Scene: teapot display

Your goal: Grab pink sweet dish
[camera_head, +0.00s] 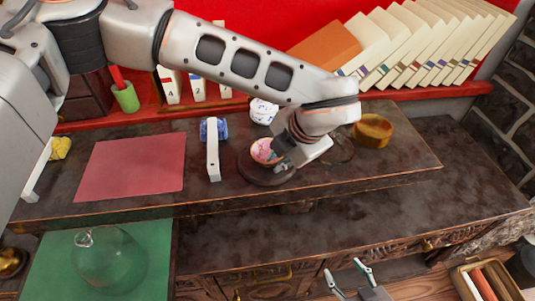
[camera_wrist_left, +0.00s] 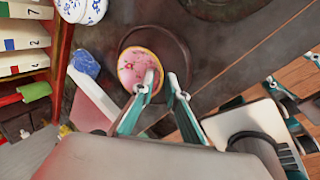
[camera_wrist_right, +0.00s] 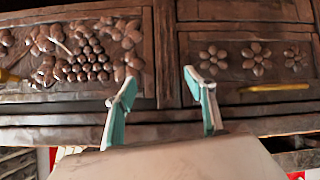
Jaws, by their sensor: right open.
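My left gripper (camera_head: 281,160) is at the dish's right side. In its wrist view its fingertips (camera_wrist_left: 162,76) are partly apart, one over the dish and the other just outside the rim. Contact with the rim cannot be told. My right gripper (camera_wrist_right: 159,76) is open and empty, low in front of the carved cabinet; the head view shows it at the bottom.
A wooden bowl (camera_head: 373,131) stands right. A pink mat (camera_head: 130,168) lies left. A glass dome (camera_head: 110,262) stands on a green mat.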

